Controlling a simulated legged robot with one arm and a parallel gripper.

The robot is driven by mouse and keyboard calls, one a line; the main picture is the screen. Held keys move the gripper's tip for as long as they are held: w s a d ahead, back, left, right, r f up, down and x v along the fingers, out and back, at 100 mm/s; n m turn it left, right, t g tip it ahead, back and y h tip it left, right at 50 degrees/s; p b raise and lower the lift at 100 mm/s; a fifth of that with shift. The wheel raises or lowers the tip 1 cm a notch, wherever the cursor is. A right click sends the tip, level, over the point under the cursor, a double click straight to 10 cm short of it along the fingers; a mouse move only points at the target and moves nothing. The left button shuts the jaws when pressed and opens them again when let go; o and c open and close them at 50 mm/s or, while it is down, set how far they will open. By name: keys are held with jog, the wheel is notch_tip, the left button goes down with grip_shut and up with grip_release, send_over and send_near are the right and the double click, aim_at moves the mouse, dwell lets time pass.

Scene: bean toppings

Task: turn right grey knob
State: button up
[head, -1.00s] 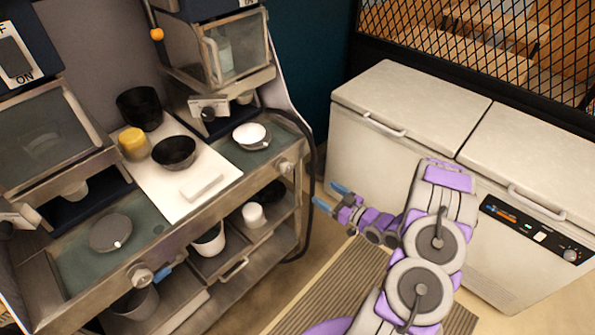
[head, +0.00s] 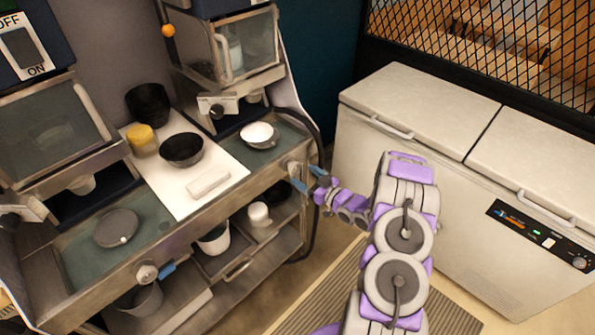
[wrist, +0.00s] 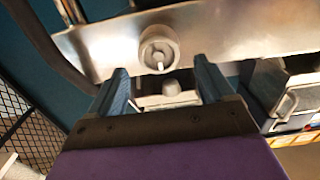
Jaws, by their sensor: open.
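The right grey knob (head: 294,167) is on the front rail of the metal counter, at its right end. In the wrist view the round knob (wrist: 159,48) faces me, with a light pointer at its lower middle. My gripper (head: 306,178) is close to the knob in the head view, its blue fingers pointing left toward it. In the wrist view my gripper (wrist: 162,80) is open, one finger on each side. The knob lies between the finger lines and just beyond the tips. I see no clear contact.
A left knob (head: 146,272) is on the same rail. The counter holds a white board (head: 216,188), dark bowls (head: 182,149), a yellow cup (head: 142,138) and a white-filled pan (head: 260,135). Shelves with cups (head: 214,238) lie below. A white chest freezer (head: 420,92) stands right.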

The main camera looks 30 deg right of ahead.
aim_at(297, 169)
jog(key=shift+x, duration=2.3)
jog(key=shift+d, duration=0.1)
jog(key=shift+c, duration=0.4)
jog(key=c, duration=0.9)
